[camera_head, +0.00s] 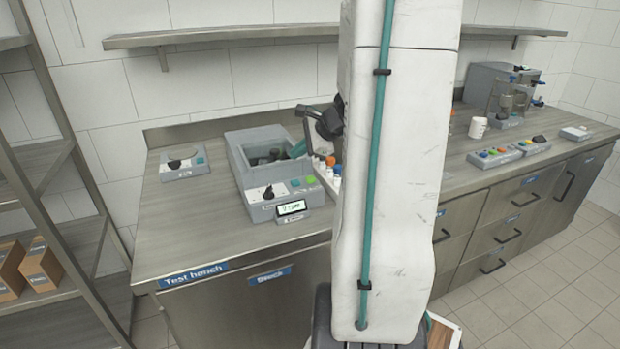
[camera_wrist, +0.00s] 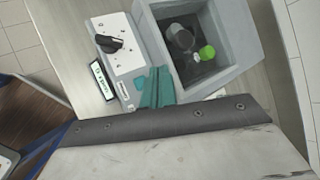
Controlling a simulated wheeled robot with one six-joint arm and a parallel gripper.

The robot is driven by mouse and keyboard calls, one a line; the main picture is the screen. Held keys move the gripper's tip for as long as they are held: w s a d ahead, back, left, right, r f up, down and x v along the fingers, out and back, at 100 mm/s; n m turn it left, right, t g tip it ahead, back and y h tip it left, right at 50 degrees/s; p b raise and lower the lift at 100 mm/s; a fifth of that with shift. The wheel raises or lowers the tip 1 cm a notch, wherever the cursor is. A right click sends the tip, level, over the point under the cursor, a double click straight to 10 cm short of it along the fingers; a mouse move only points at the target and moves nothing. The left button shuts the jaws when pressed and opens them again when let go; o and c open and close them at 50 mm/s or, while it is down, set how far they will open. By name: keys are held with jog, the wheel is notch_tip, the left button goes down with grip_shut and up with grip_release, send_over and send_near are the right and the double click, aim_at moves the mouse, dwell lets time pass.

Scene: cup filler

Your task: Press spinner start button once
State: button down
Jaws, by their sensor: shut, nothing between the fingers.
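The spinner (camera_head: 236,165) is a grey box with an open bowl on the left part of the bench. In the wrist view my gripper (camera_wrist: 154,88) lies between the panel and the bowl (camera_wrist: 225,75). The buttons do not show clearly there. Contact with the spinner cannot be told.
A small lit display (camera_head: 291,208) stands before the panel. Capped tubes (camera_head: 330,165) stand right of the spinner, partly behind my arm. Another knob box (camera_head: 184,163) is at left. A green-capped item (camera_wrist: 207,52) lies in the bowl. The front left bench top is clear.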

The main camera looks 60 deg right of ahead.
notch_tip(320, 180, up, 3)
send_over(314, 178)
jog(key=shift+s, duration=0.1)
dwell(0.3)
jog(key=shift+f, duration=4.4)
jog(key=shift+f, duration=0.4)
